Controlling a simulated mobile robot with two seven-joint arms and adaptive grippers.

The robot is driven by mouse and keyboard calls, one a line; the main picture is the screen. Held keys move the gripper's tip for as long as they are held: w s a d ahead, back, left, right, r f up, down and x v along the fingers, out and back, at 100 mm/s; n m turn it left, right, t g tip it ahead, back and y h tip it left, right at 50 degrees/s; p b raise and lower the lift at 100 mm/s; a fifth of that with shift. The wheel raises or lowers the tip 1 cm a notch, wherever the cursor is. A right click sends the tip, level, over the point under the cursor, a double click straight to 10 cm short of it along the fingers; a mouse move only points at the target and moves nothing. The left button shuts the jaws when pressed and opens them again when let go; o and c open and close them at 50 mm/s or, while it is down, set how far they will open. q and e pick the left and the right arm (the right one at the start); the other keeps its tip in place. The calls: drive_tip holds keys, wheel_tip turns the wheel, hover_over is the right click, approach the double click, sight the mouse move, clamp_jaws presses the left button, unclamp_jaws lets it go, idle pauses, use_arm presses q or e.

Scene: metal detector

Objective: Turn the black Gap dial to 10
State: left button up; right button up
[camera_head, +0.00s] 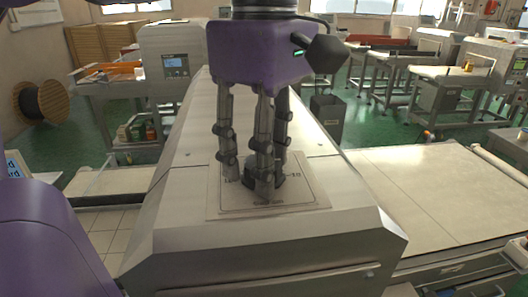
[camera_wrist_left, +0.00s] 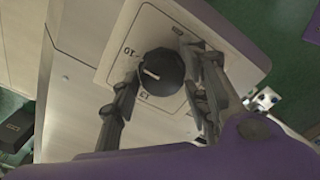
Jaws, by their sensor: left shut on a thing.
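The black Gap dial (camera_wrist_left: 165,70) is a round knob with a white pointer line, mounted on a pale label plate (camera_wrist_left: 150,20). In the head view the plate (camera_head: 312,199) lies on the metal machine top, and the dial is mostly hidden by the fingers. My left gripper (camera_head: 260,183) points down over the plate, its fingers around the dial and shut on it. My right gripper is not in view.
The dial's plate sits on a sloping steel housing (camera_head: 180,225). A pale conveyor table (camera_head: 430,205) extends to the right. A machine with a small screen (camera_head: 175,62) stands behind at left. A cable spool (camera_head: 40,103) is on the far left floor.

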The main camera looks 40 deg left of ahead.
use_arm(q)
drive_tip(key=o, duration=1.1)
drive_tip(key=shift+w+a, duration=0.1)
drive_tip(key=shift+r, duration=0.1)
wheel_tip(320, 180, up, 12)
drive_tip(key=shift+f, duration=0.1)
